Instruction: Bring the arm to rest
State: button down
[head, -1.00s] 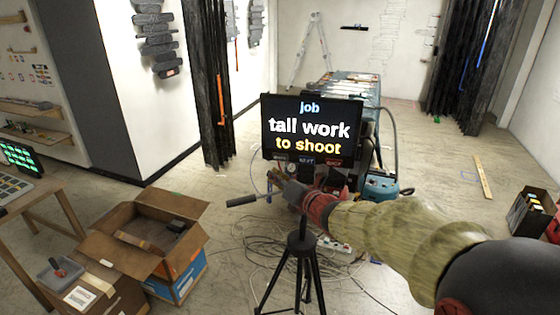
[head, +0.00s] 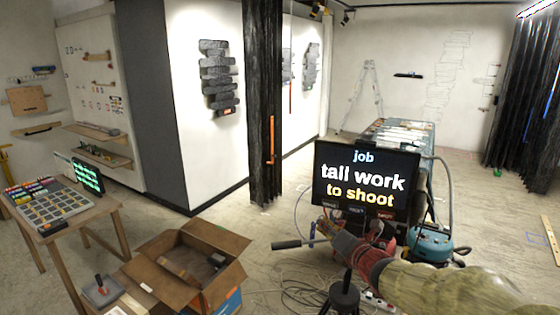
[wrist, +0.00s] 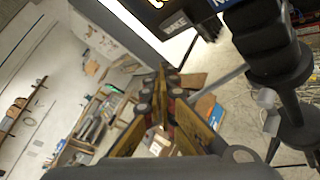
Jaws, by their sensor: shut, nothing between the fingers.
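My arm, in a khaki sleeve with a red section near its end, reaches in from the lower right of the head view. My gripper shows in the wrist view (wrist: 164,78), its dark and yellow fingers together with nothing between them. In the head view the arm's end lies just below the screen, partly lost among a tripod and clutter behind it. I cannot tell how far apart they are.
A screen (head: 366,186) reads "job tall work to shoot". A black tripod (head: 342,294) stands close to my arm. An open cardboard box (head: 222,240) and a table (head: 62,228) are at left. Cables (head: 300,285) lie on the floor. A blue machine (head: 430,243) stands right.

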jog(key=s+d+f+m+g+h, duration=0.35)
jog(key=d+f+m, duration=0.35)
jog(key=f+m, duration=0.25)
jog(key=s+d+f+m+g+h+b, duration=0.1)
jog(key=s+d+f+m+g+h, duration=0.1)
jog(key=s+m, duration=0.4)
jog(key=s+d+f+m+g+h+b, duration=0.1)
jog(key=s+d+f+m+g, duration=0.1)
jog(key=s+m, duration=0.35)
jog(key=s+a+f+m+g+y+b, duration=0.1)
jog(key=s+a+m+b, duration=0.3)
jog(key=s, duration=0.7)
jog(key=s+a+m+g+y+b, duration=0.1)
jog(key=s+a+m+b, duration=0.2)
jog(key=s, duration=0.9)
jog(key=a+m, duration=0.2)
jog(key=a, duration=0.1)
jog(key=shift+s+a+f+b, duration=0.3)
jog(key=shift+a+f+b, duration=0.05)
jog(key=shift+a, duration=0.05)
